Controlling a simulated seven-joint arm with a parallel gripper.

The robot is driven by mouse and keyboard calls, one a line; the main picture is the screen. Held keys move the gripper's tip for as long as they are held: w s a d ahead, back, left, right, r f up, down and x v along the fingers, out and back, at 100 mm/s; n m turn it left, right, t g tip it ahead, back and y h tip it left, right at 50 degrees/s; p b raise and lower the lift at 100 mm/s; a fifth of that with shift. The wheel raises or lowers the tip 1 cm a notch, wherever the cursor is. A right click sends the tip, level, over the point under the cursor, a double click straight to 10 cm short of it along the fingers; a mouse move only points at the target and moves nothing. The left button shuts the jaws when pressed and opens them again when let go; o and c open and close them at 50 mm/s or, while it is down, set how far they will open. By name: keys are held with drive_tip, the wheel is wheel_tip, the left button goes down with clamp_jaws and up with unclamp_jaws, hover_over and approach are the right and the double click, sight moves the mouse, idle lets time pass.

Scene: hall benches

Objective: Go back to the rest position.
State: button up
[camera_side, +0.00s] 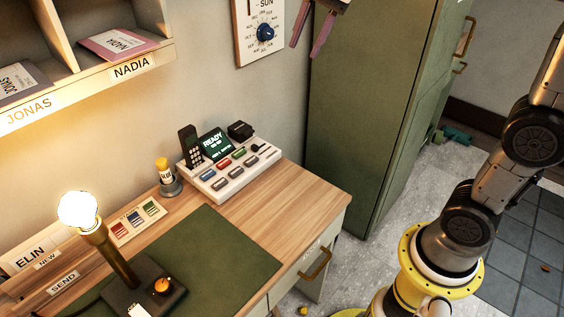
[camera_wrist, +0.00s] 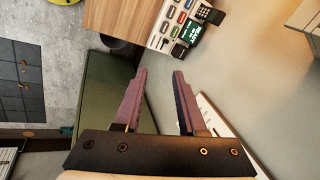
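My gripper (camera_side: 305,50) shows at the top edge of the side view, with its two purple fingers pointing down. It hangs high, in front of the wall between the dial calendar and the green cabinet. In the wrist view my gripper (camera_wrist: 160,73) has its fingers apart, with nothing between them. The upper part of the gripper is cut off in the side view.
The green cabinet (camera_side: 369,110) stands right of the gripper, and the wall calendar (camera_side: 258,16) is at its left. Below, the wooden desk (camera_side: 300,197) carries a phone console (camera_side: 228,172), a lit lamp (camera_side: 78,210) and a green mat (camera_side: 215,255). Pigeonholes (camera_side: 95,75) are at upper left.

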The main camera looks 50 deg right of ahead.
drive_tip(key=s+f+n, duration=0.6)
drive_tip(key=s+n, duration=0.1)
drive_tip(key=s, duration=0.3)
drive_tip(key=s+f+n+t, duration=0.1)
drive_tip(key=s+f+n, duration=0.5)
drive_tip(key=s, duration=0.5)
drive_tip(key=shift+a+n, duration=0.35)
drive_tip(key=shift+n, duration=0.25)
idle(2.2)
